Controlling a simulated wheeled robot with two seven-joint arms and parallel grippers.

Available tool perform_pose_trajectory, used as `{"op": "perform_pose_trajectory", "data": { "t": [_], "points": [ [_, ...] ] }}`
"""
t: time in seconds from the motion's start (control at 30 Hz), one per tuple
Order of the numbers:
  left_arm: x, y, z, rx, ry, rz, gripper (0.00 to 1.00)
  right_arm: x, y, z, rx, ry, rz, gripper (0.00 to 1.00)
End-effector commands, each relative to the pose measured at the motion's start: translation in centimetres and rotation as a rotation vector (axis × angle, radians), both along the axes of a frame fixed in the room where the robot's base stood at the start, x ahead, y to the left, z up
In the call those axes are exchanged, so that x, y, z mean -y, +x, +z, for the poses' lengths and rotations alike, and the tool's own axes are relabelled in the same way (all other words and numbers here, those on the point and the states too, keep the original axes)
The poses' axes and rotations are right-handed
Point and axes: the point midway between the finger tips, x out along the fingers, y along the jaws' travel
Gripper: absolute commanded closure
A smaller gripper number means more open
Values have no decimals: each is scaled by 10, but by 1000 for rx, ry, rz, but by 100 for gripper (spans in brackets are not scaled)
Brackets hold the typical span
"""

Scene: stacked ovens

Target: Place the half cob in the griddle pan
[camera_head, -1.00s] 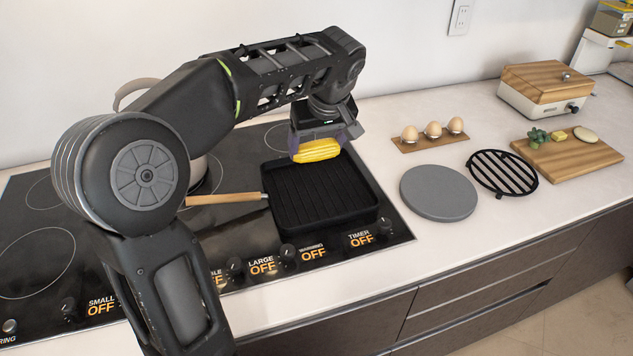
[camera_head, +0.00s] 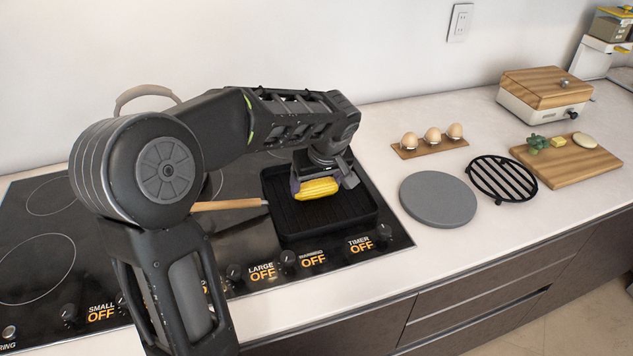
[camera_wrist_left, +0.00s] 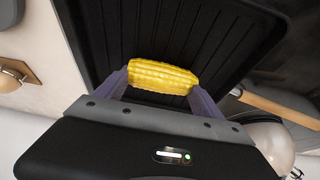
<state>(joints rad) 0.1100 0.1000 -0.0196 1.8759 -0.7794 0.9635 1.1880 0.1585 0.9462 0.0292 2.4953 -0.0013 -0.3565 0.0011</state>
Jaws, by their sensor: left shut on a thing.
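The half cob (camera_head: 317,188) is yellow and lies lengthwise between the fingers of my left gripper (camera_head: 319,186), which is shut on it. In the left wrist view the half cob (camera_wrist_left: 162,76) shows between the two purplish fingers, with the ribbed pan floor behind it. The black square griddle pan (camera_head: 325,222) sits on the cooktop, its wooden handle (camera_head: 228,205) pointing left. The half cob is over the inside of the pan. I cannot tell whether it touches the pan floor. My right gripper is not in view.
The black cooktop (camera_head: 130,262) has knobs along its front. To the right are a grey round disc (camera_head: 438,199), a black round grate (camera_head: 502,178), an egg holder (camera_head: 430,147) and a cutting board (camera_head: 567,160) with food. A pot stands behind my left arm.

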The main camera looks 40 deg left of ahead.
Motion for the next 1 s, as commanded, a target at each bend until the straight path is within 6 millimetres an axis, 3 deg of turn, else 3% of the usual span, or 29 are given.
{"op": "perform_pose_trajectory", "data": {
  "t": [0.33, 0.37, 0.6, 1.0],
  "points": [
    [0, 0, -4, 2, 0, 0, 66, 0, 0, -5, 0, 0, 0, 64],
    [0, 0, -3, 2, 0, 1, 21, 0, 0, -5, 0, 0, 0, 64],
    [0, 0, -2, 2, 0, 1, 2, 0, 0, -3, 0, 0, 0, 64],
    [0, 0, 4, 2, 0, 1, 0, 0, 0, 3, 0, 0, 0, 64]
  ]
}}
